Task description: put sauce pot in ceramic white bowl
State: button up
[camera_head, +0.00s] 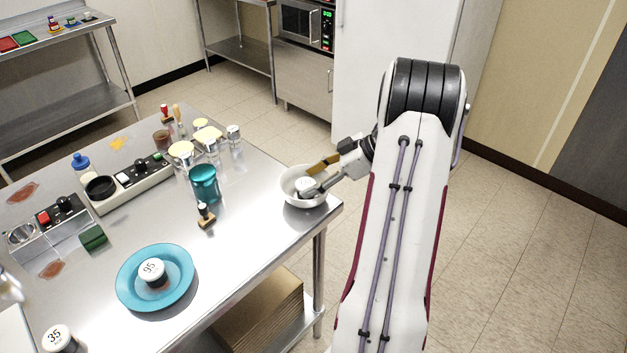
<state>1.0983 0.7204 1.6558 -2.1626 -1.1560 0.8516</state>
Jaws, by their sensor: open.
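The ceramic white bowl (288,196) stands at the right corner of the steel table. A small white-topped pot (304,185) sits inside it and looks like the sauce pot. My gripper (313,178) reaches into the bowl from the right, its fingers apart at the pot. The fingers hide part of the pot, and I cannot tell whether they touch it.
A teal plate (128,287) holds a pot marked 95 (152,272). A pot marked 35 (59,339) stands at the lower left. A teal jar (204,184), a stamp (206,215) and several glass jars stand left of the bowl.

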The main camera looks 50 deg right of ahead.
jog(key=v, duration=1.2)
dwell(0.6)
jog(key=w+a+r+m+t+h, duration=0.1)
jog(key=w+a+r+t+h, duration=0.25)
jog(key=w+r, duration=0.65)
jog(key=w+a+r+t+h, duration=0.2)
jog(key=w+a+r+h, duration=0.15)
jog(key=w+r, duration=0.65)
jog(key=s+a+r+m+h, duration=0.2)
jog(key=a+r+m+h, duration=0.15)
jog(key=a+r, duration=0.2)
jog(key=s+a+f+g+y, duration=0.1)
jog(key=s+a+f, duration=0.4)
jog(key=s+a, duration=0.5)
jog(key=s+a+f+m+g+y, duration=0.1)
jog(key=s+a+f+g, duration=0.3)
jog(key=s+a, duration=0.6)
jog(key=s+a+f+m+g+y, duration=0.1)
jog(key=s+a+f+g+y, duration=0.2)
jog(key=s+a+f, duration=0.4)
jog(key=s+a, duration=0.3)
jog(key=shift+a, duration=0.2)
